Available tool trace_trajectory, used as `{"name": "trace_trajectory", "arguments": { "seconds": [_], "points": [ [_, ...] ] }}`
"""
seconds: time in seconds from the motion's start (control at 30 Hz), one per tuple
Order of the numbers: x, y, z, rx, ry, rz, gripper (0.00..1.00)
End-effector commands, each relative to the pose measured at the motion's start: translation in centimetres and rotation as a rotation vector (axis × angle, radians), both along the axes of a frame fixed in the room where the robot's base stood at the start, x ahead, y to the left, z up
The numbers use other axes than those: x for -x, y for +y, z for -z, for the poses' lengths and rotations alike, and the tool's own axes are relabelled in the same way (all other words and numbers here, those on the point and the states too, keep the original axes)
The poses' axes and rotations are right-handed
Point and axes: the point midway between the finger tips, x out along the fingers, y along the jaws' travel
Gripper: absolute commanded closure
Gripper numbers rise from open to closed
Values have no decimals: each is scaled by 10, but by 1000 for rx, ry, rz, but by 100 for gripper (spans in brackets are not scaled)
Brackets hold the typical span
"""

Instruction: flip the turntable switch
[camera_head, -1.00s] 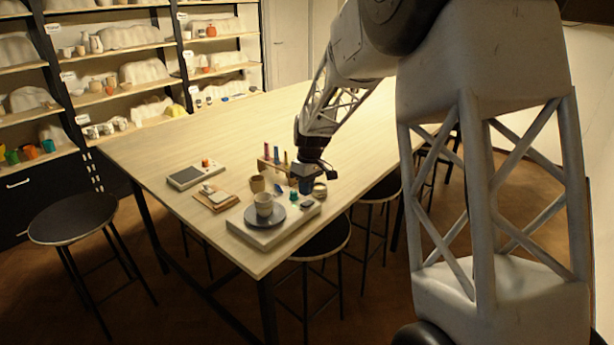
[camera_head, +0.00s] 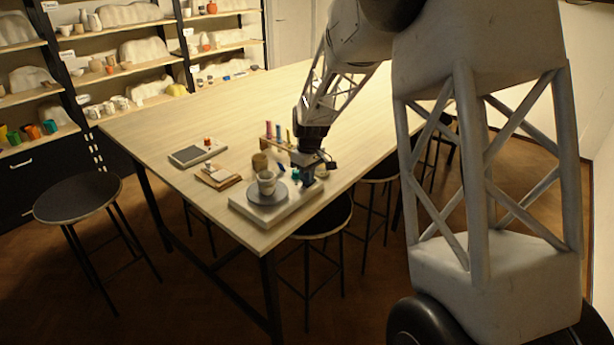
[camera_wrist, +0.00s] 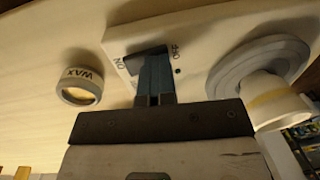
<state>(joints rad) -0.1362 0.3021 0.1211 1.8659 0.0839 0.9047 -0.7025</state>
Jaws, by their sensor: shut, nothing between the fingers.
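The turntable has a pale slab base (camera_head: 262,214) near the table's front corner. Its grey round plate (camera_head: 252,196) carries a cup (camera_head: 266,185). In the wrist view the base (camera_wrist: 205,22) bears the letters ON and OFF, with a dark switch (camera_wrist: 146,50) between them. My gripper (camera_head: 308,184) is low over the right end of the base. In the wrist view my gripper (camera_wrist: 154,62) is shut and empty, its fingertips at the switch and hiding part of it. I cannot tell whether they touch it or which way it is tipped.
A jar marked WAX (camera_wrist: 80,88) stands beside the base. A banded cup (camera_wrist: 274,100) is close to my gripper's right side. A brown cup (camera_head: 260,162), a board with items (camera_head: 217,179) and a flat grey device (camera_head: 197,152) stand behind. The table's far part is clear.

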Motion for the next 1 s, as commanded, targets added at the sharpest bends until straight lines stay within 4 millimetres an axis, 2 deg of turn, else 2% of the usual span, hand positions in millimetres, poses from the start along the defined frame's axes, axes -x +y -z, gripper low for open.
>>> {"name": "trace_trajectory", "arguments": {
  "seconds": [0.3,1.0],
  "points": [
    [5,4,12,104,-99,-3,100],
    [7,3,20,107,-91,-2,100]
  ]
}}
